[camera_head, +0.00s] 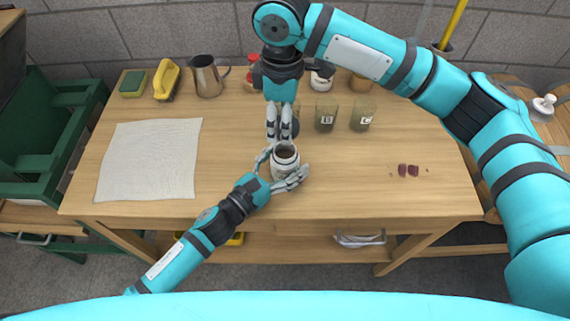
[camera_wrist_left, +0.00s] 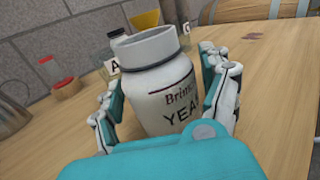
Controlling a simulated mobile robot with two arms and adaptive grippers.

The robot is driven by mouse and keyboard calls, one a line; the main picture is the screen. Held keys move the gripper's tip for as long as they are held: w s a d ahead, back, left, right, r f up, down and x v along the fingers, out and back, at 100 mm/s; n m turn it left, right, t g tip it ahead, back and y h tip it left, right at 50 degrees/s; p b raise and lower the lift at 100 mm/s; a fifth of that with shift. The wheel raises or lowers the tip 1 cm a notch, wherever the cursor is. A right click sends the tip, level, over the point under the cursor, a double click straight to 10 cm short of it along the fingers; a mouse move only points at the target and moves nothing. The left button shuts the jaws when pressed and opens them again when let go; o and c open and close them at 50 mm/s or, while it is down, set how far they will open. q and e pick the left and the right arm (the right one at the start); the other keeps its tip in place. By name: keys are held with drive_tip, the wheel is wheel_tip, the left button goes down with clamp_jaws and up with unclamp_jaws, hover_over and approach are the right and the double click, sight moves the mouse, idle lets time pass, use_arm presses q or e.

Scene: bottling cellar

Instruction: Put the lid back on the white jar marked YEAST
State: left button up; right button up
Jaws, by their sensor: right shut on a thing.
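The white YEAST jar (camera_head: 285,163) stands upright and open-topped near the table's front edge. It also shows in the left wrist view (camera_wrist_left: 162,95), with its lettering partly cut off. My left gripper (camera_head: 283,176) is around the jar, with open fingers on both sides; the wrist view shows narrow gaps beside the jar. My right gripper (camera_head: 279,136) points down just behind the jar, its fingers shut on a dark round thing (camera_head: 292,128), apparently the lid, mostly hidden by the fingers.
Glass jars marked B (camera_head: 326,118) and C (camera_head: 362,115) stand behind right. A cloth (camera_head: 150,160) lies left; a metal jug (camera_head: 207,75), yellow brush (camera_head: 167,79) and sponge (camera_head: 133,83) stand at the back.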

use_arm(q)
drive_tip(key=c, duration=1.5)
drive_tip(key=shift+o, duration=0.2)
use_arm(e)
hover_over(285, 163)
drive_tip(key=w, duration=0.3)
drive_tip(key=shift+s+a+f, duration=0.1)
drive_tip(key=shift+f, duration=1.15)
drive_tip(key=shift+s+a+f, duration=0.1)
drive_tip(key=shift+f, duration=1.15)
drive_tip(key=shift+f, duration=0.9)
use_arm(q)
clamp_jaws()
use_arm(e)
drive_tip(key=shift+f, duration=0.55)
